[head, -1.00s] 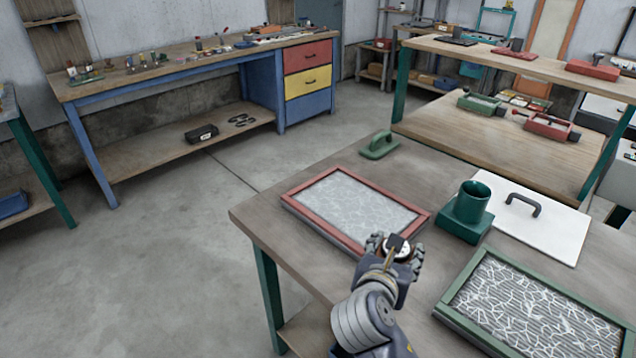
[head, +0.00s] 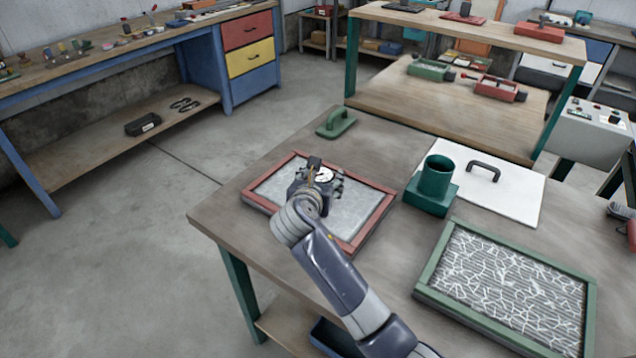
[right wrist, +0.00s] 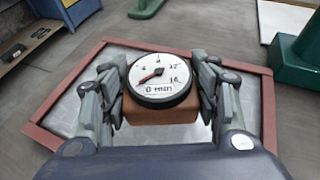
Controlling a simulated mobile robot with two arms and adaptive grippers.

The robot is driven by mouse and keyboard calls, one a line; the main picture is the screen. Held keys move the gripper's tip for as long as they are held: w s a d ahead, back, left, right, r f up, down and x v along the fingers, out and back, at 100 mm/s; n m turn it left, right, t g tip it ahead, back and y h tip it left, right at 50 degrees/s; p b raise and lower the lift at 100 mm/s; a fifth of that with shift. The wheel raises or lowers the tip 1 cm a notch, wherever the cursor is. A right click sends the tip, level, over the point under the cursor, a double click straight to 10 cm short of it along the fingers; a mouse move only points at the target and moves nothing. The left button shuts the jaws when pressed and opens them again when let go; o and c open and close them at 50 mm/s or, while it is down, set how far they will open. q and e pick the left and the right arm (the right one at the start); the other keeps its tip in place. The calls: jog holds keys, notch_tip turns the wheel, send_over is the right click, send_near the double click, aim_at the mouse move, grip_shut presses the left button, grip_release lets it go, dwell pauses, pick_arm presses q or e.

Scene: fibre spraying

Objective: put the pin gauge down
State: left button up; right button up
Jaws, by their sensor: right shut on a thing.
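The pin gauge (right wrist: 160,83) has a round white dial with a red needle and a brown block under it. My right gripper (right wrist: 162,100) is shut on it, one finger on each side. In the head view the right gripper (head: 317,182) and the gauge's dial (head: 324,175) are over the red-framed tray (head: 370,228) of pale fibre. The tray's red rim also shows in the right wrist view (right wrist: 68,90). Whether the gauge touches the fibre cannot be told. Any pin is hidden below the block. My left gripper is not in view.
A green-framed tray (head: 432,262) with white strands lies at the right. A green cup-shaped holder (head: 433,188), a white board with a handle (head: 520,192) and a green hand tool (head: 336,123) stand behind on the table. The bare table (head: 235,205) is free left of the red tray.

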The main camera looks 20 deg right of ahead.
jog(key=w, duration=0.2)
jog(key=shift+w+f, duration=0.1)
jog(key=shift+w, duration=0.3)
notch_tip(320, 180, down, 3)
jog(key=shift+f, duration=0.15)
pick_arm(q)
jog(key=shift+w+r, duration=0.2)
pick_arm(e)
jog(key=shift+f, duration=0.1)
jog(key=o, duration=1.3)
jog(key=shift+f, duration=0.15)
jog(key=shift+s+r, duration=0.15)
jog(key=shift+r, duration=0.05)
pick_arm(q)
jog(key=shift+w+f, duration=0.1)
pick_arm(e)
jog(key=v, duration=1.1)
jog(key=shift+s+a+r, duration=0.1)
jog(key=shift+s+a, duration=0.2)
